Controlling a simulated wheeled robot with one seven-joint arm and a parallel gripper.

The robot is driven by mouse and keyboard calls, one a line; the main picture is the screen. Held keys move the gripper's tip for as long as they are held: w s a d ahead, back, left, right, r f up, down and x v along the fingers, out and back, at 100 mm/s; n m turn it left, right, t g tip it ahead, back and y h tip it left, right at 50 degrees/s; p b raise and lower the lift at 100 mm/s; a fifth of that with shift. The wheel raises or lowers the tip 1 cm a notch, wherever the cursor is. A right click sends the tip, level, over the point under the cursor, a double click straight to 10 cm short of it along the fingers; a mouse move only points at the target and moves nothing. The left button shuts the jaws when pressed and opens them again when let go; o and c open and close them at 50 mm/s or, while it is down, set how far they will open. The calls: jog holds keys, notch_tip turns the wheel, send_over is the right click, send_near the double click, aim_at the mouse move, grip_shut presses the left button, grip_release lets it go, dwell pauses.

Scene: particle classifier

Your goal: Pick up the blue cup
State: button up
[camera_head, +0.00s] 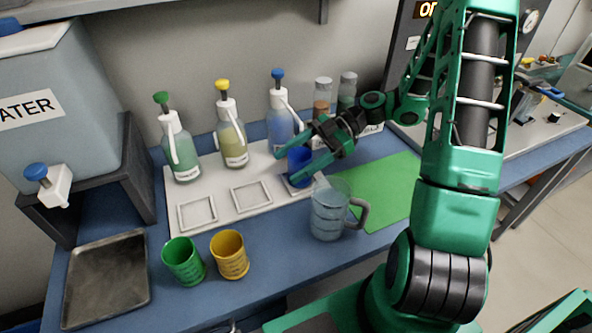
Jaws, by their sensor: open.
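The blue cup (299,165) stands on the right part of the white board (239,199), in front of the bottle with the blue top (281,118). My gripper (300,148) is open, with its two green fingers at the cup, one to its left and one over its upper right. The fingers hide part of the cup, and I cannot tell whether they touch it.
A clear measuring jug (329,214) stands close in front of the cup, by a green mat (395,188). A green cup (184,262) and a yellow cup (230,255) stand at the front left, near a metal tray (108,280). A green-top bottle (178,145) and yellow-top bottle (231,135) line the back.

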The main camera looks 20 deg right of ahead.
jog(key=shift+x, duration=0.95)
jog(key=c, duration=1.3)
jog(key=shift+c, duration=0.2)
jog(key=shift+r, duration=0.25)
